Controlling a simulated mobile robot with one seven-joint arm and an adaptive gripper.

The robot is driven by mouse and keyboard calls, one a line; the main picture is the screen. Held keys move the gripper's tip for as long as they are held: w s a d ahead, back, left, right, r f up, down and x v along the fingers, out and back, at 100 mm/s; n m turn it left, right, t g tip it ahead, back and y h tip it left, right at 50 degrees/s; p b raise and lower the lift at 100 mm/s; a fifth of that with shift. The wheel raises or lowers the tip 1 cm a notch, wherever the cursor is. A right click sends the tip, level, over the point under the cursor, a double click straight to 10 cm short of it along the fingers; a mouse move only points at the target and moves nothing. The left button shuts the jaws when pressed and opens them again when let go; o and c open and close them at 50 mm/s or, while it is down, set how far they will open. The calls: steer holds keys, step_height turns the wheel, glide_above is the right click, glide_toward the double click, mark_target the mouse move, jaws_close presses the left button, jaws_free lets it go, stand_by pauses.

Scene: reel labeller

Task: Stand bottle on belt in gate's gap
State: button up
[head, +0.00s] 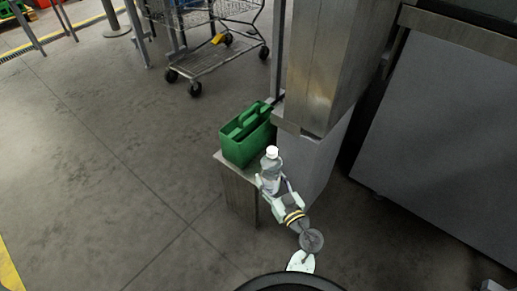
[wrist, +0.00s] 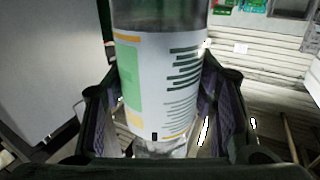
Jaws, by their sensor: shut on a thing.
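A clear bottle (head: 271,168) with a white cap stands roughly upright in my gripper (head: 273,186). In the wrist view the bottle (wrist: 160,75) fills the middle, its white label bearing green and orange patches and dark lines of print. The two fingers of my gripper (wrist: 158,115) press on it from left and right. In the head view the bottle is in front of a green caddy and beside a grey metal housing; whether it touches anything below is hidden. I cannot make out a belt or a gate's gap for certain in either view.
The green caddy (head: 247,137) with a handle sits on a small metal stand (head: 238,190). A tall steel housing (head: 325,70) rises just right of it, and a large grey panel (head: 445,130) stands farther right. A shopping cart (head: 210,50) is behind.

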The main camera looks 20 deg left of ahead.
steer(key=s+a+n+g+y, duration=0.2)
steer(key=s+a+n+g, duration=0.1)
steer(key=s+a, duration=0.15)
steer(key=b, duration=0.2)
glide_toward(249, 151)
steer(key=shift+g+y, duration=0.4)
steer(key=w+a+r, duration=0.2)
steer(key=a, duration=0.1)
steer(key=w+a+r, duration=0.1)
steer(key=shift+w+a+r, duration=0.2)
steer(key=shift+a, duration=0.15)
steer(key=shift+f, duration=1.75)
steer(key=shift+f, duration=0.1)
steer(key=o, duration=1.6)
steer(key=shift+f+b, duration=0.1)
steer(key=shift+b, duration=0.2)
steer(key=shift+o, duration=0.2)
